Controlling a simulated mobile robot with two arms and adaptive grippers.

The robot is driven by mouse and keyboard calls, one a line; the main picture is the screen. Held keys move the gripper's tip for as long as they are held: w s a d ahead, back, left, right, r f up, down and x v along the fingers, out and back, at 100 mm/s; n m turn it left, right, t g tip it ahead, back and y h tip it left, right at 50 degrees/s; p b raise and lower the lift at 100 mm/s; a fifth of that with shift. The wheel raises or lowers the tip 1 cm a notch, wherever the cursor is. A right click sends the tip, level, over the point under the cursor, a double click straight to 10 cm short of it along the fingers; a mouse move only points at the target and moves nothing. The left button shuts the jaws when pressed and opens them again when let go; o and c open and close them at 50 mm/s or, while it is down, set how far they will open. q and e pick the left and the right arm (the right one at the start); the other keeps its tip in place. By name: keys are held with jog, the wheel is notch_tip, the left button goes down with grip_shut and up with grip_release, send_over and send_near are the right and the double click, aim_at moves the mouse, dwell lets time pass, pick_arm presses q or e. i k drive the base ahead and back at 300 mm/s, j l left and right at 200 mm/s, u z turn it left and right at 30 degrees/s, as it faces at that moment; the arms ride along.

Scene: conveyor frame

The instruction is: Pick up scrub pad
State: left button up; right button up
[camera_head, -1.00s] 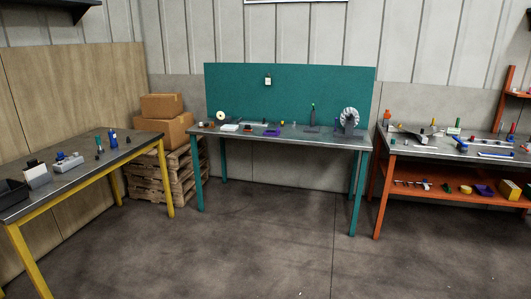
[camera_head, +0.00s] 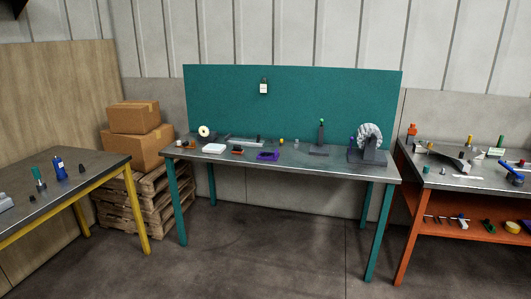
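I cannot tell for sure which small item is the scrub pad. The teal-legged workbench (camera_head: 330,167) stands in the middle with several small items. On its left part lie a flat white block (camera_head: 214,148), a small dark and reddish piece (camera_head: 238,150), and a purple tray (camera_head: 268,156). A pale roll (camera_head: 204,131) stands behind them. Neither of my grippers shows in the head view.
A yellow-legged table (camera_head: 90,172) stands at left, with cardboard boxes (camera_head: 135,152) on a pallet (camera_head: 150,198) behind it. An orange bench (camera_head: 403,215) with a lower shelf stands at right. The floor (camera_head: 260,260) ahead is clear.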

aim_at(237, 148)
jog(key=i, duration=1.7)
